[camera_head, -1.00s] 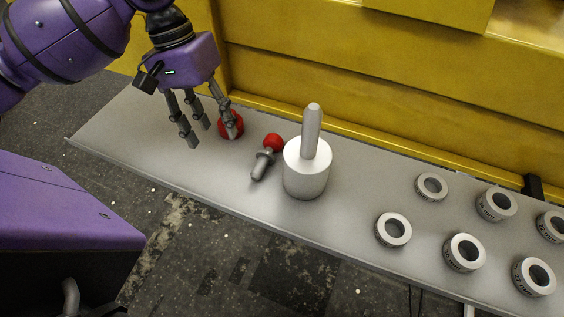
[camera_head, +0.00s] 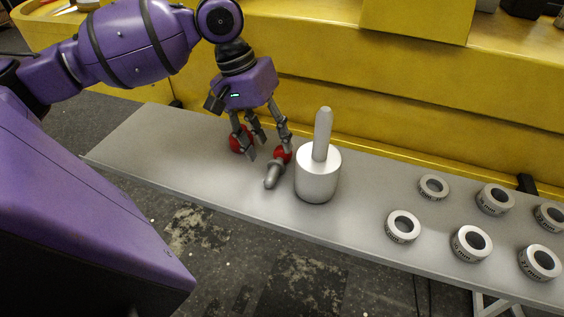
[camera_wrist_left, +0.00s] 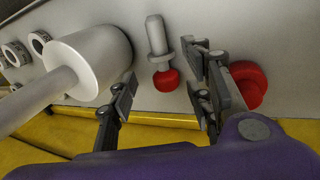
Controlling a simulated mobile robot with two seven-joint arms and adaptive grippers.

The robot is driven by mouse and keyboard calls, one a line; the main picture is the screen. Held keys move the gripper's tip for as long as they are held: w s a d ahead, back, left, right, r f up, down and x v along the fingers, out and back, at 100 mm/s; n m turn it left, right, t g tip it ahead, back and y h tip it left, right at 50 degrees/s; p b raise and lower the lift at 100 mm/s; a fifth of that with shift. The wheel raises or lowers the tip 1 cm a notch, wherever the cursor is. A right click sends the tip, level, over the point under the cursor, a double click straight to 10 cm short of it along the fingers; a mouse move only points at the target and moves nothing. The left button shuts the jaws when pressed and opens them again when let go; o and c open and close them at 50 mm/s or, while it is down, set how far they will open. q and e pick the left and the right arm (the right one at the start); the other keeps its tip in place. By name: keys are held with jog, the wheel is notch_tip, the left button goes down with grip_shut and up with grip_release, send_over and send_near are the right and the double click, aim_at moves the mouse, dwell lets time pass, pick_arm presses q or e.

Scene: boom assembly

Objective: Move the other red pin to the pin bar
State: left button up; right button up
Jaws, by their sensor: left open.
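A grey pin with a red head (camera_head: 272,177) lies on the narrow grey table. In the left wrist view the pin (camera_wrist_left: 158,38) lies ahead, between the open fingers. A second red rounded piece (camera_head: 238,143) sits to its left, partly behind my fingers; in the wrist view it shows at the right (camera_wrist_left: 248,80), partly hidden by a finger. My left gripper (camera_head: 265,150) is open, pointing down just above and behind the pin, with one finger near its red head. It holds nothing. My right gripper is not in view. I cannot make out which thing is the pin bar.
A white cylinder with an upright grey rod (camera_head: 317,178) stands close to the right of the pin. Several white rings (camera_head: 402,226) lie on the right part of the grey table (camera_head: 150,150). A yellow wall (camera_head: 400,120) runs along the back.

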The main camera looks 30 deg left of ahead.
aim_at(277, 166)
pick_arm(q)
jog(key=x, duration=0.5)
jog(key=shift+s+d, duration=0.1)
jog(key=shift+s, duration=0.15)
jog(key=shift+r, duration=0.1)
grip_shut()
